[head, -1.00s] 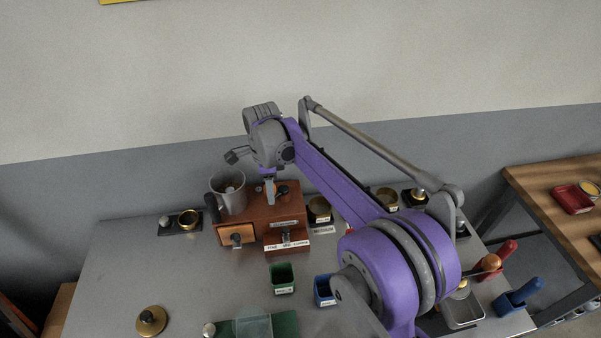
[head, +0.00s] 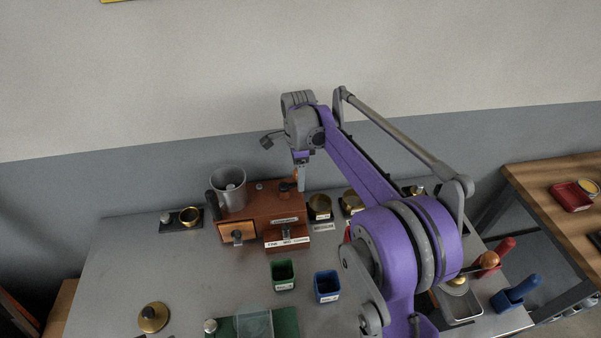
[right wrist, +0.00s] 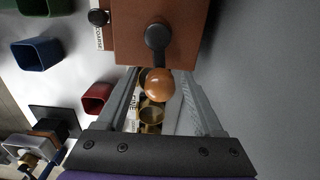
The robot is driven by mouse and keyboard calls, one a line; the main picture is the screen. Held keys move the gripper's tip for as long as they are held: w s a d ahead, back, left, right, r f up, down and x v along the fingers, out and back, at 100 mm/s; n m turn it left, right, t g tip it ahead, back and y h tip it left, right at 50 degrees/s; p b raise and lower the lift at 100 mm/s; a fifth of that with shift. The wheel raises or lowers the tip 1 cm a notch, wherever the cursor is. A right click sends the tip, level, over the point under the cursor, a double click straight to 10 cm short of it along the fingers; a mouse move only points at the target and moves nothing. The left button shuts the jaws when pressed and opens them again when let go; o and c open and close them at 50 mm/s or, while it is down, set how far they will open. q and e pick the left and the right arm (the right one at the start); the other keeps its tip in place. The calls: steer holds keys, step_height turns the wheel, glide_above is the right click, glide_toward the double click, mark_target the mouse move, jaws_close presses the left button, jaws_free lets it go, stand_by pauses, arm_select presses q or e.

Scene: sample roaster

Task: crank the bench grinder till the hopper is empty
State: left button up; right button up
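The bench grinder (head: 262,203) is a reddish-brown wooden box at the back of the metal bench, with a labelled front. A grey cup-shaped hopper (head: 228,188) sits at its left; how much it holds is unclear. A drawer (head: 237,232) shows below the hopper. The dark crank arm (right wrist: 158,38) ends in a round wooden knob (right wrist: 158,83). My right gripper (head: 301,187) is at the grinder's right end. In the right wrist view its fingers (right wrist: 158,74) are apart, with the knob between their tips; firm contact does not show. My left gripper is not in view.
A green bin (head: 283,275) and a blue bin (head: 327,286) stand in front of the grinder. Red and blue scoops (head: 517,293) lie at the bench's right.

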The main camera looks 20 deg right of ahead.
steer(key=shift+o, duration=0.3)
steer(key=shift+w, duration=0.15)
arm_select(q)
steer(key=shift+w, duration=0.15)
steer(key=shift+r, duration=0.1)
arm_select(e)
steer(key=shift+r, duration=0.15)
step_height(320, 180, up, 5)
steer(key=shift+f+p, duration=0.1)
steer(key=shift+p, duration=1)
steer(key=r, duration=0.1)
steer(key=s+r+p, duration=0.1)
steer(key=r, duration=0.1)
steer(key=shift+a, duration=0.1)
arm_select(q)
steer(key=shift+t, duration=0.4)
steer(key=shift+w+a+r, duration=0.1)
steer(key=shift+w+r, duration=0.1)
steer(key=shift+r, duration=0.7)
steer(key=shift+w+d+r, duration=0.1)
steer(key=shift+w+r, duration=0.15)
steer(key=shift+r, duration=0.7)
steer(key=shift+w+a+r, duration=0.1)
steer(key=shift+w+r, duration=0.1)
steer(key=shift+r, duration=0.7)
arm_select(e)
steer(key=shift+s+r, duration=0.2)
steer(key=shift+r, duration=0.3)
